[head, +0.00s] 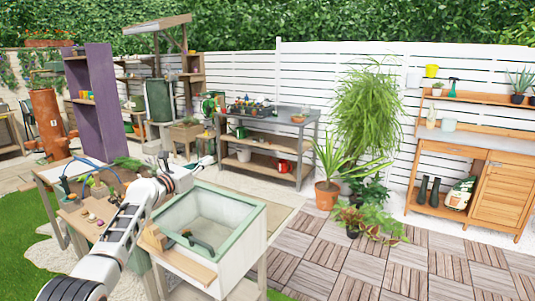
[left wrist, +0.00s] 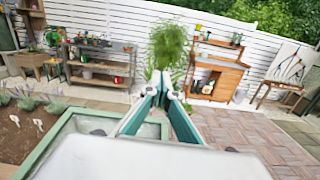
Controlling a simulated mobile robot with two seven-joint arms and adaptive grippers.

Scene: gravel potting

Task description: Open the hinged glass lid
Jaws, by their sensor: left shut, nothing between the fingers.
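The hinged glass lid (head: 214,191) has a pale green frame and lies over the top of a whitish box (head: 240,246). A dark curved handle (head: 200,243) sits at its near side. The lid looks down, with no raised edge that I can see. My left gripper (head: 212,158) is past the lid's far left corner, above it and away from the handle. In the left wrist view my left gripper (left wrist: 161,80) has its green fingers together and empty. Part of the lid's frame (left wrist: 58,142) shows there, below and left of the fingers. My right gripper is in neither view.
A wooden ledge (head: 178,264) runs along the box's near side. A potting table (head: 48,172) with small plants and tools stands left of it. A grey workbench (head: 266,146) stands behind.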

